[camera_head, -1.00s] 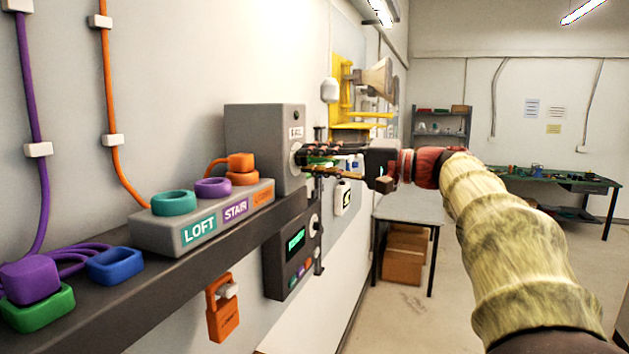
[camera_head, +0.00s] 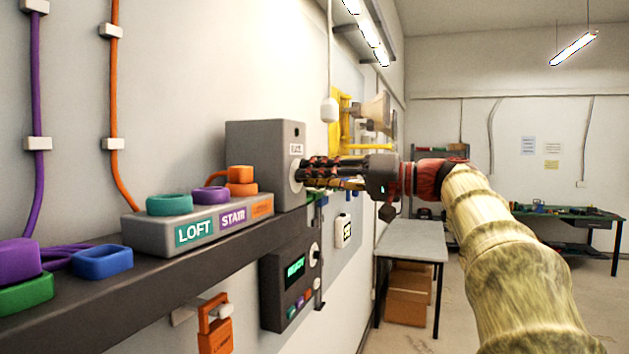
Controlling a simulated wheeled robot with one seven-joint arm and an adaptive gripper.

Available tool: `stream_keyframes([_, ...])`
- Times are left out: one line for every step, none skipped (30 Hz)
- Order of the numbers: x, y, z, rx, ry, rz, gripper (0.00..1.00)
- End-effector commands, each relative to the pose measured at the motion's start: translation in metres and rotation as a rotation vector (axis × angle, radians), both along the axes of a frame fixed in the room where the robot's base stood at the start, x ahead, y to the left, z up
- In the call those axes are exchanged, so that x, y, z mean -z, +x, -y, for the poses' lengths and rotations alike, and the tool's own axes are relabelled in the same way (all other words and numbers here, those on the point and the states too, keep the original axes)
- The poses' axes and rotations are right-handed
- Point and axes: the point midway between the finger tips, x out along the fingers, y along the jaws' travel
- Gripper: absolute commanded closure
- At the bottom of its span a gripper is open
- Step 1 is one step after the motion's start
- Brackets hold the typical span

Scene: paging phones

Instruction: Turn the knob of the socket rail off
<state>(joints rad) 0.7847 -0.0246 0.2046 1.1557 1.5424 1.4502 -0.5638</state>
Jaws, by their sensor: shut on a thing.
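A grey box (camera_head: 262,163) with a small label stands on the dark wall shelf, behind the socket rail. A pale round knob (camera_head: 296,176) sticks out of its right face. My gripper (camera_head: 303,173) reaches in from the right, level with the knob, and its fingers are shut on it. The fingers hide much of the knob, so its turn position cannot be read. The grey socket rail (camera_head: 158,238) carries LOFT, STAIR and an orange label, with teal, purple and orange sockets on top. An orange plug (camera_head: 240,174) sits at the orange socket.
A dark panel with a green display (camera_head: 289,281) hangs below the shelf (camera_head: 90,289). An orange padlock-like tag (camera_head: 215,331) hangs nearby. Blue (camera_head: 103,262) and purple (camera_head: 18,261) blocks lie at left. A small table (camera_head: 411,245) stands behind; floor at right is open.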

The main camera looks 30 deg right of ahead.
Motion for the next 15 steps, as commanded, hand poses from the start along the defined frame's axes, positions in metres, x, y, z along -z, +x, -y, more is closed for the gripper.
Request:
stream_keyframes([0.0037, 0.0007, 0.0006, -0.002, -0.001, -0.005, 1.00])
stream_keyframes([0.0036, 0.0008, 0.0006, -0.002, -0.001, -0.005, 1.00])
stream_keyframes([0.0036, 0.0008, 0.0006, -0.002, -0.001, -0.005, 1.00])
stream_keyframes([0.0036, 0.0008, 0.0006, -0.002, -0.001, -0.005, 1.00])
stream_keyframes([0.0036, 0.0008, 0.0006, -0.002, -0.001, -0.005, 1.00])
stream_keyframes([0.0037, 0.0008, 0.0007, -0.002, -0.001, -0.006, 1.00])
stream_keyframes([0.0037, 0.0008, 0.0006, -0.002, -0.001, -0.006, 1.00])
stream_keyframes([0.0037, 0.0008, 0.0006, -0.002, -0.001, -0.006, 1.00])
stream_keyframes([0.0037, 0.0008, 0.0006, -0.002, -0.001, -0.006, 1.00])
stream_keyframes([0.0038, 0.0008, 0.0007, -0.002, -0.001, -0.006, 0.76])
stream_keyframes([0.0038, 0.0008, 0.0007, -0.002, -0.001, -0.006, 0.75])
stream_keyframes([0.0036, 0.0008, 0.0006, -0.002, -0.001, -0.006, 0.72])
stream_keyframes([0.0035, 0.0008, 0.0006, -0.001, 0.000, -0.005, 0.71])
stream_keyframes([0.0031, 0.0007, 0.0006, -0.001, 0.000, -0.005, 0.69])
stream_keyframes([0.0028, 0.0007, 0.0006, -0.001, -0.001, -0.004, 0.67])
